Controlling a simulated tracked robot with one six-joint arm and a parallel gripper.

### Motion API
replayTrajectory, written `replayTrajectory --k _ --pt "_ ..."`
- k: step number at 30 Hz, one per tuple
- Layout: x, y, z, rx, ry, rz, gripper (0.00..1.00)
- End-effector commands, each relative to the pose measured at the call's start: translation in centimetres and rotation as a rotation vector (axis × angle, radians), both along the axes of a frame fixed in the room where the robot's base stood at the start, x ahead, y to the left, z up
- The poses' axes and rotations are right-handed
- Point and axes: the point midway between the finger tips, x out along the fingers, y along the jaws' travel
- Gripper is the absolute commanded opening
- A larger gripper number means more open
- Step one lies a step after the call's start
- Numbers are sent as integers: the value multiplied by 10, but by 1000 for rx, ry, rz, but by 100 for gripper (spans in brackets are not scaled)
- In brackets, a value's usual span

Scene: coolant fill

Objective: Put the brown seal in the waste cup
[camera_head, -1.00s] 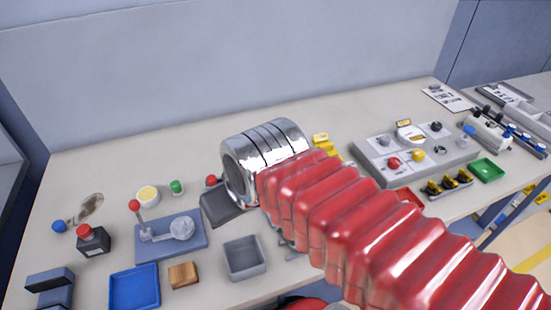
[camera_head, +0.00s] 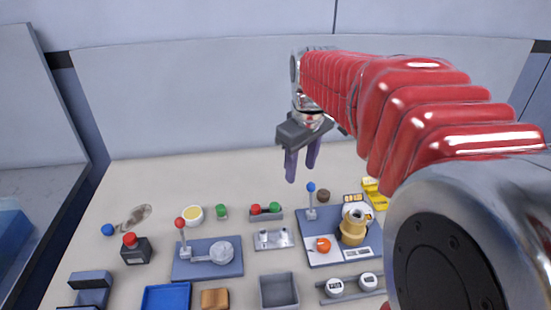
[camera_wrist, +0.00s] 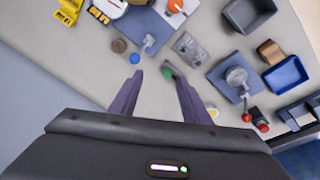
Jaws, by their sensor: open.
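The brown seal (camera_head: 323,195) is a small dark brown disc on the bench, beside a blue-knobbed lever. It also shows in the wrist view (camera_wrist: 119,46), beyond the left fingertip. My gripper (camera_head: 301,172) hangs above the back of the bench with its two purple fingers apart and empty. In the wrist view the fingers (camera_wrist: 158,76) have a gap between them, and the seal is outside it, to the left. No cup is marked as waste; a round white cup with a yellow inside (camera_head: 193,215) and an empty grey square bin (camera_head: 279,290) stand on the bench.
A blue-grey panel (camera_head: 318,222) carries the lever, an orange knob and a brass fitting. A red and green button block (camera_head: 265,213) and a metal plate (camera_head: 273,239) lie left of it. A lever plate (camera_head: 207,258) and blue tray (camera_head: 166,297) are further left.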

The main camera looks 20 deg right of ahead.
Motion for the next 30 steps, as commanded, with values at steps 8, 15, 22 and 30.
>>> replayTrajectory --k 8,15,22,30 --pt "42 -56 -18 1 90 84 43" --pt "69 -106 -41 16 159 163 43" --pt "81 -137 -58 32 197 214 43" --pt "82 -141 -60 34 202 224 43"
